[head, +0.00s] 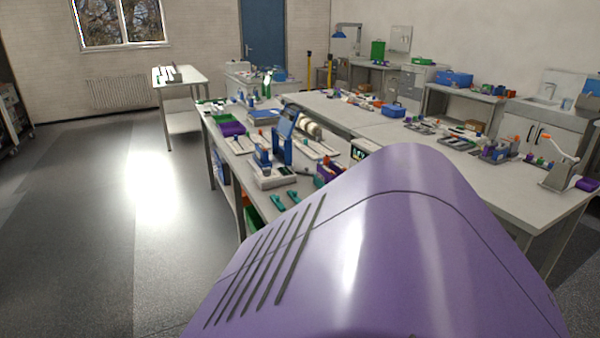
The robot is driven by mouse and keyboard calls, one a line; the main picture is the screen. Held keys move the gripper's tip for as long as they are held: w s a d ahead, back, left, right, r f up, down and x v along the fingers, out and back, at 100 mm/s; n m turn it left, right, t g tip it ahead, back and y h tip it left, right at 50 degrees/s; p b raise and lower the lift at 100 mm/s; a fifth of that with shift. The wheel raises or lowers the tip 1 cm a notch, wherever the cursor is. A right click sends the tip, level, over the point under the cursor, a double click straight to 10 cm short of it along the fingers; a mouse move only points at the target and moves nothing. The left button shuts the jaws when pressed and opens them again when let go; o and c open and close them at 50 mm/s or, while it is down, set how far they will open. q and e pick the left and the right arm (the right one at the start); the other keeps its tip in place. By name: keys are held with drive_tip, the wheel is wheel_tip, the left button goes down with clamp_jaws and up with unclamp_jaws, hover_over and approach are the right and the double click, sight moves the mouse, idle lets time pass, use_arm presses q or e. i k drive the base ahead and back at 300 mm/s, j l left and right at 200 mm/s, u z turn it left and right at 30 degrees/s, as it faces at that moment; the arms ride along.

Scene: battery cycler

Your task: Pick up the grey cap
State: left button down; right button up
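I cannot make out a grey cap in the head view; the items on the benches are small and far off. Neither of my grippers is in view. The near bench (335,148) carries a blue and white device (272,178), an upright blue machine with a roller (305,122), a purple bin (232,128) and two green tools (280,201) near its front edge. A large purple shell of my own body fills the lower right and hides part of the benches.
A right-hand bench (440,180) holds grey trays (458,142) and a crank device (558,165). A small white table (183,78) stands at the back left. The grey floor (90,230) at the left is open. A sink counter (548,120) stands at the right wall.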

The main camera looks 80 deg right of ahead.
sight(306, 171)
drive_tip(key=i+l+z, duration=0.1)
drive_tip(key=z, duration=0.3)
drive_tip(key=i+z, duration=0.35)
drive_tip(key=i+j+z, duration=0.1)
drive_tip(key=z, duration=0.3)
drive_tip(key=i+j+z, duration=0.1)
drive_tip(key=i+z, duration=0.25)
drive_tip(key=k, duration=0.1)
